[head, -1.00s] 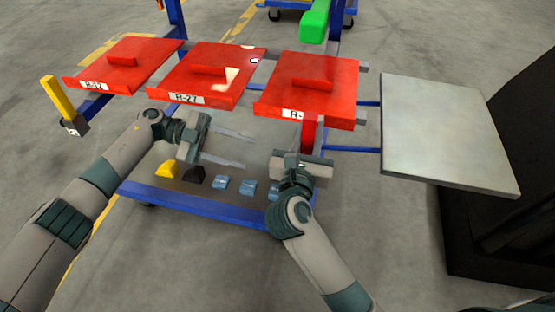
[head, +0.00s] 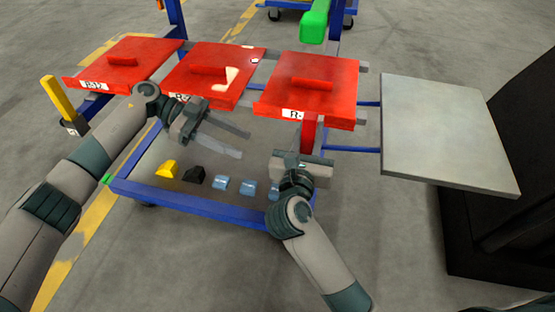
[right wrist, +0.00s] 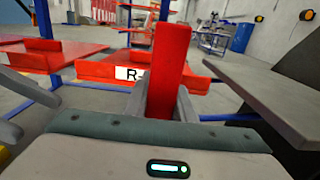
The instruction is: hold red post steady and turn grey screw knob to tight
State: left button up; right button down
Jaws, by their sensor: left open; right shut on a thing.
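The red post (head: 309,133) hangs below the front edge of the right-hand red plate. It stands tall in the middle of the right wrist view (right wrist: 169,70). My right gripper (head: 307,152) is shut on the red post, with one finger on each side of it in the right wrist view (right wrist: 163,103). My left gripper (head: 245,144) is open and empty, in front of the middle red plate and to the left of the post, its fingers pointing right. I cannot make out the grey screw knob in either view.
Three red plates with labels, the right one (head: 312,82) nearest the post, sit on a blue frame. A grey panel (head: 445,130) is at the right. A lower blue shelf (head: 200,203) carries several small yellow, black and blue blocks. A yellow post (head: 57,97) stands at far left.

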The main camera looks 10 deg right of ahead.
pick_arm(q)
jog(key=x, duration=1.2)
jog(key=shift+s, duration=0.1)
jog(key=c, duration=1)
